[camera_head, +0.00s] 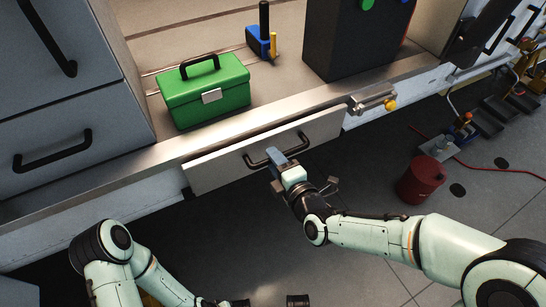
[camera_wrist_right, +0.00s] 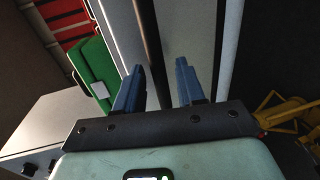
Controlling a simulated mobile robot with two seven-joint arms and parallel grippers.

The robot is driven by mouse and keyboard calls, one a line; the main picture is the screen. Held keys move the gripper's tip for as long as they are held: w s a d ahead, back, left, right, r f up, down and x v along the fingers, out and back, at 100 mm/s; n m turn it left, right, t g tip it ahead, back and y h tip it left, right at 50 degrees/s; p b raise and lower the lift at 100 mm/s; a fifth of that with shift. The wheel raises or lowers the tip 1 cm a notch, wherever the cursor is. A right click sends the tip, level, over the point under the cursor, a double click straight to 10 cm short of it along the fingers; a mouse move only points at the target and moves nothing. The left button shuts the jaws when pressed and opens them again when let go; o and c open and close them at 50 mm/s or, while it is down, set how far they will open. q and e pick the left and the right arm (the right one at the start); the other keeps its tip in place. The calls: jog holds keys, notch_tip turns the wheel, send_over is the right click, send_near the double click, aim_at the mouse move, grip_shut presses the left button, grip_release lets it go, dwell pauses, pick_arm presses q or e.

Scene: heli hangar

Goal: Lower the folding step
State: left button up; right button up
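The folding step (camera_head: 225,167) is a pale panel under the metal door sill, with a dark gap along its upper edge. It stands close to upright. A black bar handle (camera_head: 255,162) is fixed to its face. My right gripper (camera_head: 279,157) is at the handle's middle. In the right wrist view the handle (camera_wrist_right: 151,40) runs between the two blue fingers (camera_wrist_right: 158,85), with space beside it, so the gripper is open around the bar. The pale step face (camera_wrist_right: 187,35) lies behind. My left arm is at the lower left; its gripper is not clearly seen.
A green toolbox (camera_head: 205,97) and a blue item with a black handle (camera_head: 264,40) are on the cabin floor. A dark case (camera_head: 350,40) stands further right. A latch with a yellow knob (camera_head: 390,104) is right of the step. A red can (camera_head: 420,180) stands on the floor.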

jog(key=shift+x, duration=0.8)
grip_shut()
jog(key=shift+a, duration=0.1)
